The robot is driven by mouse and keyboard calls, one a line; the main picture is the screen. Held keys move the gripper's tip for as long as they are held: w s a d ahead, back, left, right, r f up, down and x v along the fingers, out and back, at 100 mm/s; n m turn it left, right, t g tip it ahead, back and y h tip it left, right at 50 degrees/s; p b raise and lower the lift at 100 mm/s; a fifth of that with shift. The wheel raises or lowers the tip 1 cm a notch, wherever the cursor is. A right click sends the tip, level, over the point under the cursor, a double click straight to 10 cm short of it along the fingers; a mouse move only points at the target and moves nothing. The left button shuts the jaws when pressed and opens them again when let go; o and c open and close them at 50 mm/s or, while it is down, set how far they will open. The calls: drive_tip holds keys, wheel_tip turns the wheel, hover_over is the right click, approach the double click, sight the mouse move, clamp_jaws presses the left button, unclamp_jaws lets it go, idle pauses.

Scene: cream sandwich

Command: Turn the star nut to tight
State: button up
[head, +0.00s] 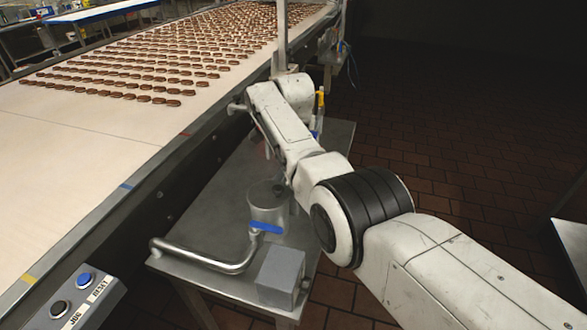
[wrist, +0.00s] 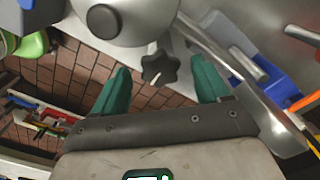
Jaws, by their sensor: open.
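The star nut (wrist: 160,68) is a black, lobed knob in the upper middle of the wrist view, with a short pale mark on its face. My gripper (wrist: 160,64) is open, with one green finger on each side of the nut. There is a visible gap between the nut and each finger. Whether the fingertips are level with the nut in depth is unclear. In the head view my arm reaches over the steel table, and I cannot make out the nut or my fingers there.
A rounded metal body with a dark round cap (wrist: 104,21) sits close above the left finger. The steel table (head: 205,235) carries a metal pot, a blue-handled valve (head: 266,227), a bent pipe (head: 205,262) and a grey box (head: 281,277). A conveyor (head: 75,135) with rows of sandwich biscuits runs alongside.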

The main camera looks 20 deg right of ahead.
wheel_tip(320, 180, up, 11)
drive_tip(key=shift+f+b, duration=0.2)
drive_tip(key=shift+b, duration=0.15)
drive_tip(key=shift+f, duration=0.1)
idle(0.4)
